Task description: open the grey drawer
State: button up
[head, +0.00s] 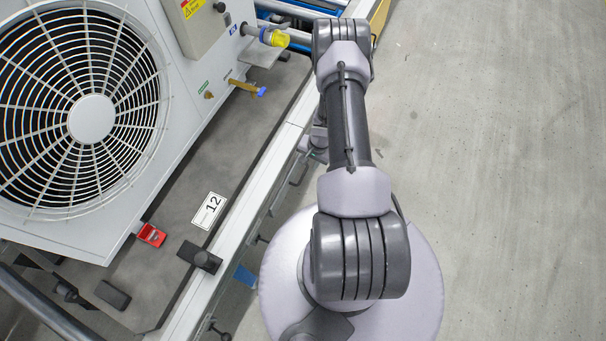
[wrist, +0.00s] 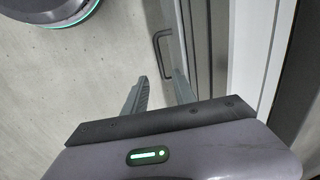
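In the wrist view a dark bar handle (wrist: 160,52) stands out from a grey upright front (wrist: 188,40), which looks like the grey drawer, seen at a steep angle. My gripper (wrist: 160,90) is open, its two grey fingers apart with nothing between them. The handle lies beyond the fingertips, apart from them as far as I can see.
A fan unit (head: 150,185) stands on a dark bench top with a pale metal rail (head: 250,185) along its edge. A label marked 12 (head: 209,211) and a red part (head: 151,235) are on the bench. Bare concrete floor (head: 500,150) lies open to the right.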

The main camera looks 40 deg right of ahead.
aim_at(304, 173)
jog(key=f+b, duration=0.1)
jog(key=f, duration=0.1)
jog(key=w+f+b, duration=0.1)
jog(key=f, duration=0.2)
jog(key=f+b, duration=0.1)
jog(key=f, duration=0.2)
jog(key=shift+w+a+f, duration=0.2)
jog(key=shift+w+a, duration=0.05)
jog(key=shift+a, duration=0.1)
grip_shut()
dwell(0.9)
